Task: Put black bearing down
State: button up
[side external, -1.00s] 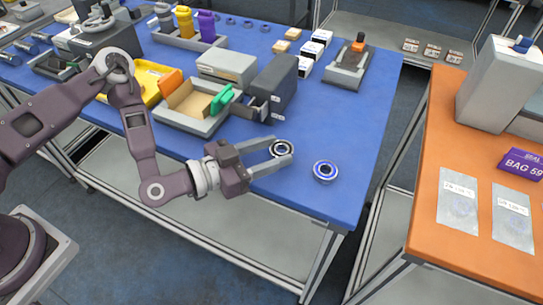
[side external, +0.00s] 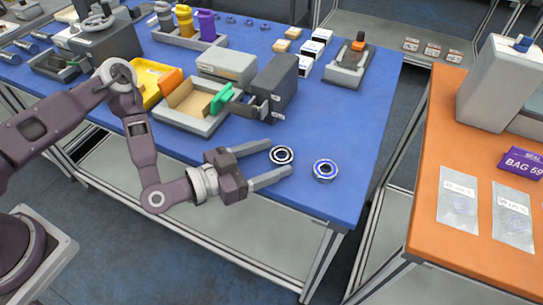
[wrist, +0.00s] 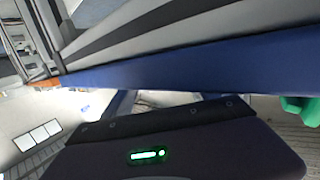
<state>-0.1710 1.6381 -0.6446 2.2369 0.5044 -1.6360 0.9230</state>
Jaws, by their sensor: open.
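The black bearing (side external: 282,155) lies flat on the blue table (side external: 345,115) near its front edge. My gripper (side external: 281,159) is open, its two fingers spread apart with the tips pointing toward the bearing. The bearing sits at or just beyond the fingertips, with a gap to each finger. A second bearing with a blue ring (side external: 325,170) lies on the table just to the right. In the wrist view, the blue table edge crosses the picture and the bearing does not show.
A grey box-shaped device (side external: 275,88) and a tray with a green part (side external: 195,108) stand behind the gripper. A grey stand with an orange top (side external: 351,63) is farther back. An orange table (side external: 450,240) stands to the right.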

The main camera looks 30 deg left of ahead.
aim_at(248, 169)
jog(key=v, duration=0.5)
jog(key=shift+s+d+r, duration=0.15)
jog(key=shift+s+d, duration=0.1)
jog(key=shift+s, duration=0.1)
jog(key=shift+o, duration=0.4)
jog(key=shift+s+a+r, duration=0.15)
jog(key=shift+s+a, duration=0.15)
jog(key=shift+s, duration=0.15)
